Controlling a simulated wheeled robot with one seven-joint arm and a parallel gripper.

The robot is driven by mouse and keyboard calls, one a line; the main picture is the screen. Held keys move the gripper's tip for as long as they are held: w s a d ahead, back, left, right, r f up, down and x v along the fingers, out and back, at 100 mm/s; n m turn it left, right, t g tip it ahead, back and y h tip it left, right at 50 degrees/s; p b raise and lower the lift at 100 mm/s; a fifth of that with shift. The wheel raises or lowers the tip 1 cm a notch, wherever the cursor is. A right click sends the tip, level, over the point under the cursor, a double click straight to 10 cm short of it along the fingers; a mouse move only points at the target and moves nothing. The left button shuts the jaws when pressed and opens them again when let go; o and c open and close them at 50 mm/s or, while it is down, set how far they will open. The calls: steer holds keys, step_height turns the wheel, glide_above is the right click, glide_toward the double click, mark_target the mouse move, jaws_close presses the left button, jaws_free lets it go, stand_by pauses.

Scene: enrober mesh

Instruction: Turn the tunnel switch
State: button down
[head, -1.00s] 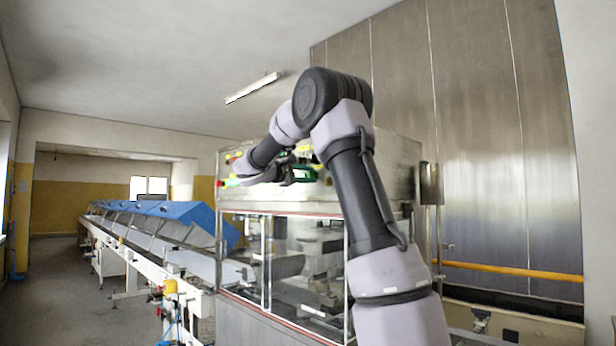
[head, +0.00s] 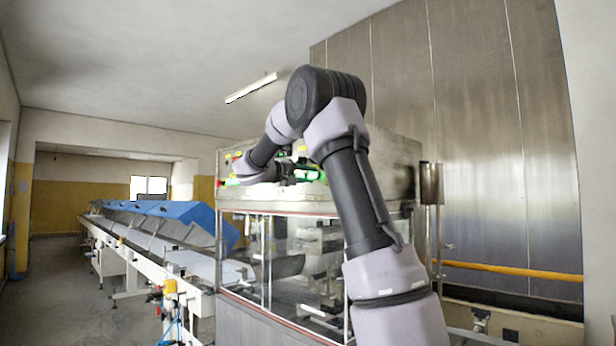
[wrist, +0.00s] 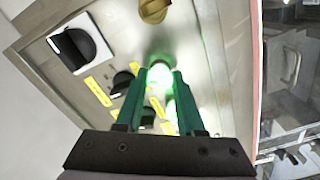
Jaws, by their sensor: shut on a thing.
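My gripper (wrist: 163,80) has its two green fingers closed around a bright green, glowing knob-like part (wrist: 160,66) on a metal control panel (wrist: 205,50). Glare and the fingers hide its shape, so I cannot tell its angle. Nearby on the panel are a large black rotary switch (wrist: 72,48) on a white plate, a smaller black knob (wrist: 122,82) and a brass-coloured knob (wrist: 153,10). Yellow labels (wrist: 98,92) sit beside them, too blurred to read, so I cannot tell which one names the tunnel switch. In the head view my gripper (head: 306,174) is at the machine's upper front.
The glass-fronted machine (head: 290,260) stands below the panel. A long conveyor (head: 135,255) with blue covers (head: 185,212) runs off to the left. An orange rail (head: 510,270) crosses the metal wall at the right. Floor (head: 60,290) is clear at the far left.

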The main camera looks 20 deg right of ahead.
steer(key=shift+m, duration=0.3)
steer(key=c, duration=0.5)
jaws_free()
steer(key=v, duration=1.1)
steer(key=shift+w, duration=0.1)
